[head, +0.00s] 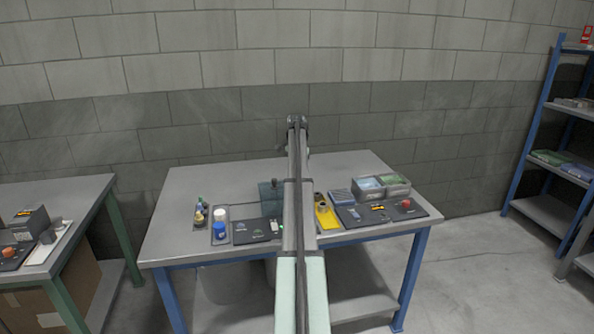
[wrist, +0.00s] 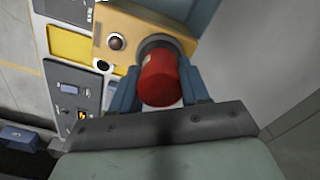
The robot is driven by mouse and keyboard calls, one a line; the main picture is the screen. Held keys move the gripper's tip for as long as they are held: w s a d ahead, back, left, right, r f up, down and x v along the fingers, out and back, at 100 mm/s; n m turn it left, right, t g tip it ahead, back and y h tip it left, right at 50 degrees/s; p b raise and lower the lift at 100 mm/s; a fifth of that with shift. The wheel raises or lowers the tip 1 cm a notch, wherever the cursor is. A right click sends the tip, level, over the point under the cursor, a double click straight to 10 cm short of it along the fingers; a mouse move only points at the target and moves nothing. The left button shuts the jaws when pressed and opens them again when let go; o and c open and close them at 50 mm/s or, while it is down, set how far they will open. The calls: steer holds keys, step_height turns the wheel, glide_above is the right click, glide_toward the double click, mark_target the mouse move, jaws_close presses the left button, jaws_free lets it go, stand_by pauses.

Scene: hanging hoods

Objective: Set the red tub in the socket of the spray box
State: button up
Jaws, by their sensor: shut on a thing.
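The red tub (wrist: 160,80) is in the wrist view, between the two blue fingers of my gripper (wrist: 160,88), which is shut on it. Its far end meets a dark round ring (wrist: 158,42), which looks like the socket, on the tan-orange face of the spray box (wrist: 112,22). The tub lines up with the ring; I cannot tell how far, if at all, it sits inside. A round dark knob (wrist: 117,42) is on the same face, left of the ring. In the head view my arm hides the tub and the socket.
The grey table (head: 180,200) holds a dark teal box (head: 270,192), a blue-and-white bottle (head: 220,222), a yellow tray (head: 327,217) and grey bins (head: 395,186). A dark panel with a red button (head: 407,203) is at right. The table's back left is clear.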

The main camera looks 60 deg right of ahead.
steer(key=shift+f, duration=0.7)
stand_by(0.5)
steer(key=o, duration=1.6)
steer(key=shift+o, duration=0.2)
steer(key=shift+r, duration=0.1)
steer(key=shift+r, duration=3.45)
